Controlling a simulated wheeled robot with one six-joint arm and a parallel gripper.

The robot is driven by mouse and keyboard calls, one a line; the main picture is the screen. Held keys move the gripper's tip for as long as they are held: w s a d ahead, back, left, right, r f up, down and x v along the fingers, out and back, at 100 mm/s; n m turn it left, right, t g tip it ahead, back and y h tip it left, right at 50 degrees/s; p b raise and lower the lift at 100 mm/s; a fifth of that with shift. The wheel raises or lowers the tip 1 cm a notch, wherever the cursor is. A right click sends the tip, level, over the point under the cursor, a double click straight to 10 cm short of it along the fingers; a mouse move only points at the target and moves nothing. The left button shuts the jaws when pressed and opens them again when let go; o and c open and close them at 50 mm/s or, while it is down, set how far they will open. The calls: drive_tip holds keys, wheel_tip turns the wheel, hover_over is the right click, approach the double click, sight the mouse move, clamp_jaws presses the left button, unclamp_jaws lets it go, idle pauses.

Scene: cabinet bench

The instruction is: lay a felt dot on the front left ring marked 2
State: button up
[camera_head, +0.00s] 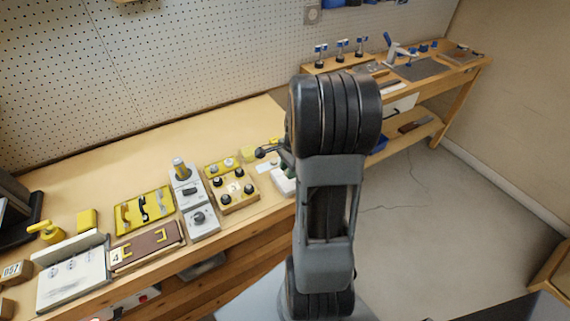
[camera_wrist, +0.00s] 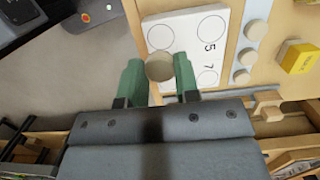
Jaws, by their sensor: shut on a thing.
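My gripper (camera_wrist: 160,76) has two green fingers and is shut on a round beige felt dot (camera_wrist: 160,66) in the wrist view. The dot is over or at the near-left part of a white card (camera_wrist: 184,55) with printed rings. I cannot tell whether it touches the card. Two printed digits look like 5 and 7. One ring shows at upper right, one at lower right, and one just above the dot. A ring marked 2 is not readable; the dot and fingers hide that corner. In the head view the card (camera_head: 284,184) is partly hidden by my arm.
In the wrist view a grey strip with round pale pieces (camera_wrist: 243,68) lies right of the card, and a yellow block (camera_wrist: 299,58) lies farther right.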

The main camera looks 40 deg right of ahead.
sight(288, 186)
drive_tip(key=shift+a+f+b, duration=0.1)
drive_tip(key=shift+f+b, duration=1.65)
drive_tip(key=shift+f, duration=0.3)
drive_tip(key=shift+f+b, duration=0.35)
drive_tip(key=shift+f, duration=0.3)
drive_tip(key=shift+f, duration=0.25)
idle(0.4)
drive_tip(key=o, duration=0.8)
drive_tip(key=shift+o, duration=0.7)
drive_tip(key=shift+o, duration=0.8)
drive_tip(key=shift+r+p, duration=0.1)
drive_tip(key=shift+p, duration=0.2)
